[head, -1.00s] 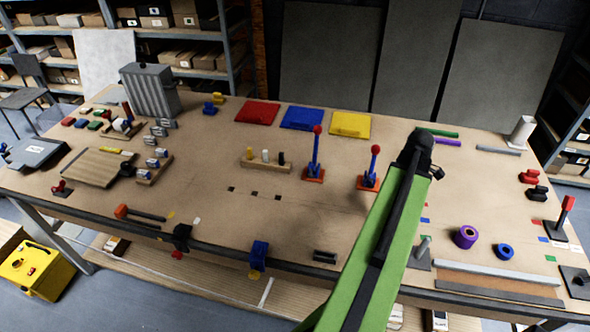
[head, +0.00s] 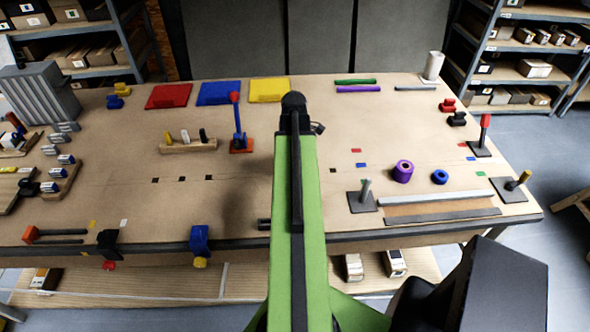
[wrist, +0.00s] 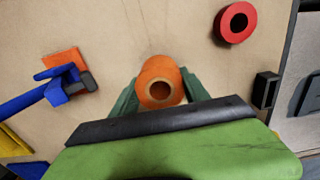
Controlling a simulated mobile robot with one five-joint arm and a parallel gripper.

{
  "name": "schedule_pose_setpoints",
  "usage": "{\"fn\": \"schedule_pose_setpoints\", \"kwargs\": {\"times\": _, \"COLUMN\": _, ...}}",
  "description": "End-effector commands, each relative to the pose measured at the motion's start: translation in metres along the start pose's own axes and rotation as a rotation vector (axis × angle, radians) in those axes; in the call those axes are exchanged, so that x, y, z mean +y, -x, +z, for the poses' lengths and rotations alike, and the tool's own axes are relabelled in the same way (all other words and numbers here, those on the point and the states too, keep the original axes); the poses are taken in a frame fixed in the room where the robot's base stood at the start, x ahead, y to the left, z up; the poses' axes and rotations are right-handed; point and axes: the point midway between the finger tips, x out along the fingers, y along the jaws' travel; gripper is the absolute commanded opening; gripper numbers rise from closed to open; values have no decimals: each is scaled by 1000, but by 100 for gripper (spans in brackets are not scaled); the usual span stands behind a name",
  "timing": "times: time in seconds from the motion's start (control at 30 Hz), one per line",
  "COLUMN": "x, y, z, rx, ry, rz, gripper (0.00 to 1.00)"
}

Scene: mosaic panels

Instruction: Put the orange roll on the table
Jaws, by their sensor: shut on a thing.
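In the wrist view the orange roll (wrist: 156,70) sits between the two green fingers of my gripper (wrist: 157,98), which is shut on it. The roll's open hole faces the camera. The brown table (wrist: 110,30) is behind the roll; I cannot tell whether the roll touches it. In the head view the table (head: 320,195) spans the picture, and my green arm hides the gripper and the orange roll.
A red roll (wrist: 236,22) lies right of my gripper. A blue post on an orange base (wrist: 65,75) is at left. In the head view, a purple roll (head: 402,171), a blue roll (head: 440,177) and a peg stand (head: 363,195) are right of my arm.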

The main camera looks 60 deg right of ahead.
Motion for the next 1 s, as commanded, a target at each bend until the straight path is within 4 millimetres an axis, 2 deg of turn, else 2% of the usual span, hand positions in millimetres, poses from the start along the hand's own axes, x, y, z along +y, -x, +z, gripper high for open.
{"fn": "schedule_pose_setpoints", "kwargs": {"times": 0.03, "x": 0, "y": -19, "z": 0, "rx": 0, "ry": 0, "rz": 0, "gripper": 9}}
{"fn": "schedule_pose_setpoints", "kwargs": {"times": 0.1, "x": 0, "y": -28, "z": 0, "rx": 0, "ry": 0, "rz": 0, "gripper": 9}}
{"fn": "schedule_pose_setpoints", "kwargs": {"times": 0.37, "x": 0, "y": -24, "z": 0, "rx": 0, "ry": 1, "rz": 0, "gripper": 9}}
{"fn": "schedule_pose_setpoints", "kwargs": {"times": 0.5, "x": 0, "y": -29, "z": 0, "rx": 0, "ry": 2, "rz": 0, "gripper": 9}}
{"fn": "schedule_pose_setpoints", "kwargs": {"times": 0.53, "x": 0, "y": -28, "z": 0, "rx": 0, "ry": 2, "rz": 0, "gripper": 57}}
{"fn": "schedule_pose_setpoints", "kwargs": {"times": 0.6, "x": 0, "y": -27, "z": 0, "rx": 0, "ry": 2, "rz": 0, "gripper": 66}}
{"fn": "schedule_pose_setpoints", "kwargs": {"times": 0.67, "x": 0, "y": -27, "z": -1, "rx": 0, "ry": 2, "rz": 0, "gripper": 74}}
{"fn": "schedule_pose_setpoints", "kwargs": {"times": 0.7, "x": 0, "y": -27, "z": -1, "rx": 0, "ry": 2, "rz": 0, "gripper": 75}}
{"fn": "schedule_pose_setpoints", "kwargs": {"times": 1.0, "x": 0, "y": -26, "z": -1, "rx": 0, "ry": 2, "rz": 0, "gripper": 75}}
